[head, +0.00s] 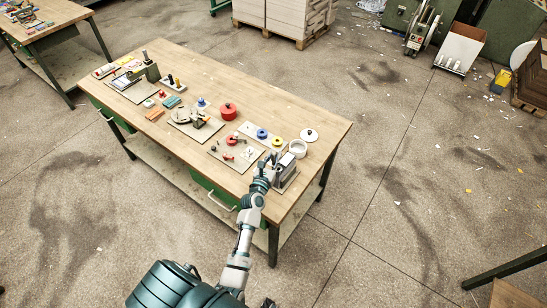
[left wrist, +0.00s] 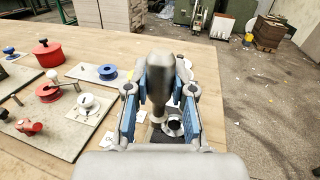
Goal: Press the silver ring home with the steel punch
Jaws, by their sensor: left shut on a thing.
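My left gripper (head: 268,172) is over the near right part of the workbench. In the left wrist view its blue-padded fingers (left wrist: 158,104) are shut on the steel punch (left wrist: 160,72), a grey rounded body that narrows downward and looks about upright. A silver ring (left wrist: 174,127) with a dark centre shows below, just right of the punch's lower end. I cannot tell whether punch and ring touch. The fingers and punch hide part of the ring's surroundings. I do not see my right gripper clearly in either view.
A grey block-like fixture (head: 287,168) stands beside my left gripper at the bench's right end. A white roll (head: 298,148), a blue spool (left wrist: 107,72), a red pot (left wrist: 48,53) and a board with small parts (left wrist: 62,132) lie nearby. The bench's right edge is close.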

